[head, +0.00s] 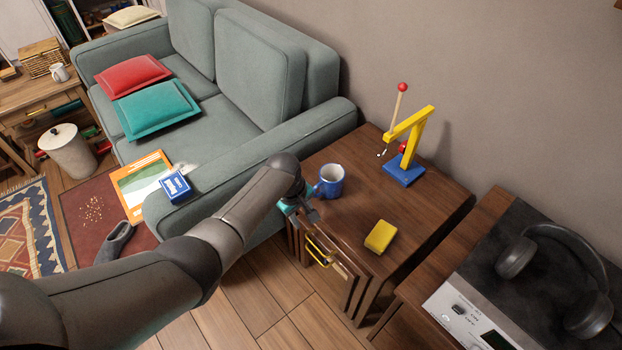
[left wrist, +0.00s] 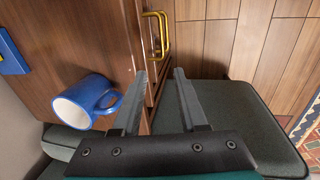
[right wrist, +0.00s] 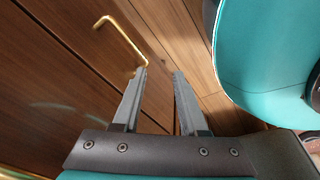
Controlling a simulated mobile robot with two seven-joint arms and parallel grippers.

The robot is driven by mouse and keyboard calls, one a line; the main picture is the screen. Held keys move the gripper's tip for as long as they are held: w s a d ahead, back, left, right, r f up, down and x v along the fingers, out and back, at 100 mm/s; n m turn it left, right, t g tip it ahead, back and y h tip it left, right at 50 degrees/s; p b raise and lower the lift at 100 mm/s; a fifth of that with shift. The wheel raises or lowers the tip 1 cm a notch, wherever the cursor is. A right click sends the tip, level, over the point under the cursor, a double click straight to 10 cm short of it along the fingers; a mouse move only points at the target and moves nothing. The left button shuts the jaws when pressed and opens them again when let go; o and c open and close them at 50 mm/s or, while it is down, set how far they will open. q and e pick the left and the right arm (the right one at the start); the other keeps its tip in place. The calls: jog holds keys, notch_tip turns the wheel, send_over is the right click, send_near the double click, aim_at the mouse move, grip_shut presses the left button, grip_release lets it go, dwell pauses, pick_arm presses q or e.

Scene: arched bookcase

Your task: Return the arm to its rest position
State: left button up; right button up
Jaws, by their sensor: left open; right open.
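My left arm comes in from the left in the head view. My left gripper (head: 302,212) is beside the near left edge of the dark wooden side table (head: 402,210), close to the blue mug (head: 330,181). In the left wrist view my left gripper (left wrist: 160,85) is open and empty, with the mug (left wrist: 87,101) just left of its fingers. My right gripper (right wrist: 160,80) shows only in the right wrist view. It is open and empty, in front of brown wooden panels with a brass handle (right wrist: 122,40).
A yellow sponge-like block (head: 380,236) and a blue-and-yellow toy crane (head: 407,150) stand on the side table. A yellow handle (head: 318,250) is on its front. The grey sofa (head: 250,80) lies behind my left arm. Headphones (head: 560,270) rest at right. A teal rounded part (right wrist: 265,60) is near my right gripper.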

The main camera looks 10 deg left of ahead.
pick_arm(q)
jog(key=s+a+f+m+y+p, duration=0.1)
jog(key=s+a+f+m, duration=0.2)
jog(key=s+f, duration=0.45)
jog(key=s+a+f+m, duration=0.2)
jog(key=s+a+f, duration=0.1)
jog(key=s+f, duration=0.5)
jog(key=s+a+f+m, duration=0.1)
jog(key=s+m, duration=0.1)
jog(key=s, duration=0.5)
jog(key=s+a+f+m, duration=0.2)
jog(key=s+m, duration=0.1)
jog(key=s, duration=0.4)
jog(key=s+a+f+m+y, duration=0.1)
jog(key=s+a+f+m, duration=0.1)
jog(key=s, duration=0.6)
jog(key=shift+m+t+p, duration=0.3)
jog(key=shift+m+p, duration=0.1)
jog(key=shift+p, duration=0.05)
pick_arm(e)
jog(key=s, duration=0.1)
jog(key=s+d, duration=0.1)
jog(key=s, duration=0.1)
jog(key=shift+s+d+r, duration=0.1)
jog(key=shift+d, duration=0.1)
pick_arm(q)
jog(key=shift+f, duration=0.1)
